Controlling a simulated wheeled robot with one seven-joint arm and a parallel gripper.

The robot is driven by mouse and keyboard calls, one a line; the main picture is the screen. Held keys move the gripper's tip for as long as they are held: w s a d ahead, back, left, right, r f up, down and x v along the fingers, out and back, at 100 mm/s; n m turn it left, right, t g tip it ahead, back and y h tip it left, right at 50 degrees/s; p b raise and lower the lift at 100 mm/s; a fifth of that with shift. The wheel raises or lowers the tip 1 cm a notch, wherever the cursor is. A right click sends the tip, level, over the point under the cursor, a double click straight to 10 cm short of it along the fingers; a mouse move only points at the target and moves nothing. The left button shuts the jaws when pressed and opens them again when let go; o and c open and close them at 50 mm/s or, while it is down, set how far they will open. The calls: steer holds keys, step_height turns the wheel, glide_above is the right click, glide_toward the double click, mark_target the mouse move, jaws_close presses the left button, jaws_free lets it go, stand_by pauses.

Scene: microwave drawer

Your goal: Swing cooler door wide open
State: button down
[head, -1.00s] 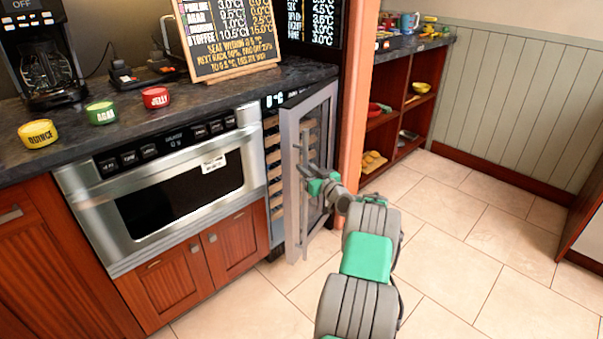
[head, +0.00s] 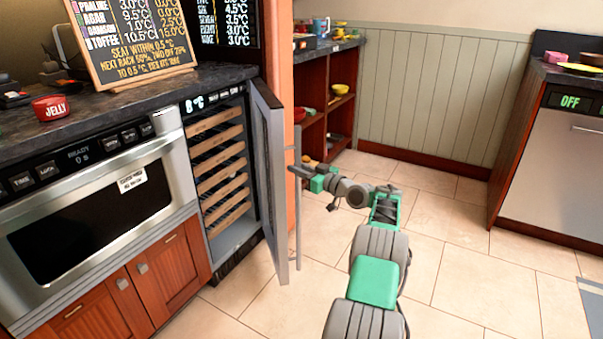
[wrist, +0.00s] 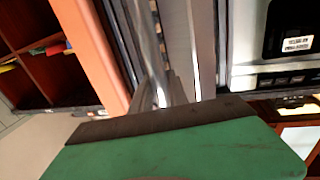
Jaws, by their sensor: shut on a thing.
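The cooler (head: 222,165) stands right of the microwave drawer, with several wooden racks showing inside. Its door (head: 266,150) is hinged on the right and stands open, roughly square to the cooler front, seen almost edge-on. A long vertical bar handle (head: 298,225) runs along the door's outer face. My gripper (head: 303,173) is shut on the handle at its upper part, right of the door. In the wrist view the metal handle (wrist: 150,50) runs up from my gripper; the fingertips are partly hidden behind the green housing.
The microwave drawer (head: 90,200) is shut, left of the cooler. An orange-brown panel (head: 279,75) and open shelves (head: 325,110) stand to the right. Tiled floor (head: 440,250) is clear around my arm. A steel appliance (head: 560,160) stands at the far right.

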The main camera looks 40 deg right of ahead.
steer(key=shift+r, duration=0.1)
steer(key=c, duration=1.3)
jaws_free()
steer(key=shift+w, duration=0.1)
steer(key=s+d+p, duration=0.1)
steer(key=s+p, duration=0.1)
steer(key=s, duration=0.5)
steer(key=shift+s+d, duration=0.15)
steer(key=shift+s, duration=0.25)
steer(key=shift+c, duration=0.3)
